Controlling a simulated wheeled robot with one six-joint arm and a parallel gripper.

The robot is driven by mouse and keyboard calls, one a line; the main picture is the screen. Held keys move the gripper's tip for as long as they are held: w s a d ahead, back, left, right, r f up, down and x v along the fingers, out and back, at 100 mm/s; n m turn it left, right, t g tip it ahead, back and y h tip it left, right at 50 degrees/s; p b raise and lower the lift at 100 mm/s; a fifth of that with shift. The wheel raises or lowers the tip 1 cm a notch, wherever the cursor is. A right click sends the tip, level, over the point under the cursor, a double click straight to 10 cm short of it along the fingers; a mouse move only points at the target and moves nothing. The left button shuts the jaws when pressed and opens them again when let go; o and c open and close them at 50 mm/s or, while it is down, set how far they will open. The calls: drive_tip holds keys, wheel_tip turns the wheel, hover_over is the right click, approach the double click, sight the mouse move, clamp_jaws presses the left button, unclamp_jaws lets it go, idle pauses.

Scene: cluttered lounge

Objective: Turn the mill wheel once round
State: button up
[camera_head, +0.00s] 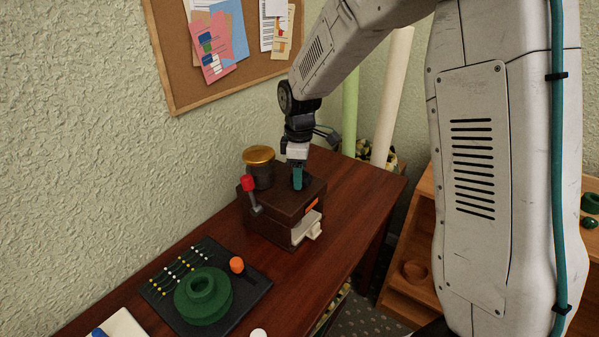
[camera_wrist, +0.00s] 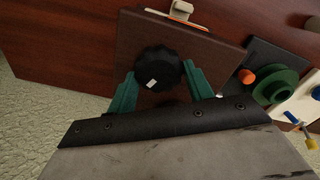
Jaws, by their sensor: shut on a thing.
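The mill is a dark brown box (camera_head: 283,213) on the wooden table, with a dark jar topped by a gold lid (camera_head: 259,156) and a red-knobbed lever (camera_head: 249,185) at its left side. The mill wheel (camera_wrist: 158,68) is a black scalloped knob with a small white mark, on the mill's top face in the wrist view. My gripper (camera_head: 297,180) points down at the mill's top. Its teal fingers also show in the wrist view (camera_wrist: 160,88), one on each side of the wheel, shut on it. In the head view the wheel is mostly hidden by my fingers.
A pale drawer (camera_head: 307,229) sticks out of the mill's front. A dark tray (camera_head: 157,293) holds a green ring-shaped piece (camera_head: 203,295), an orange-topped tool (camera_head: 237,265) and beaded rods. A wall is close behind the table (camera_head: 345,212). Its right end is clear.

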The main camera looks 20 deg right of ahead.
drive_tip(key=m, duration=0.5)
drive_tip(key=shift+w, duration=0.1)
drive_tip(key=m, duration=0.5)
drive_tip(key=shift+w+d+m, duration=0.1)
drive_tip(key=shift+d+m, duration=0.05)
drive_tip(key=shift+m, duration=0.25)
drive_tip(key=m, duration=0.5)
drive_tip(key=shift+d+r, duration=0.1)
drive_tip(key=shift+m, duration=2.3)
drive_tip(key=o, duration=1)
drive_tip(key=shift+c, duration=0.2)
wheel_tip(320, 180, up, 8)
drive_tip(key=shift+f, duration=0.1)
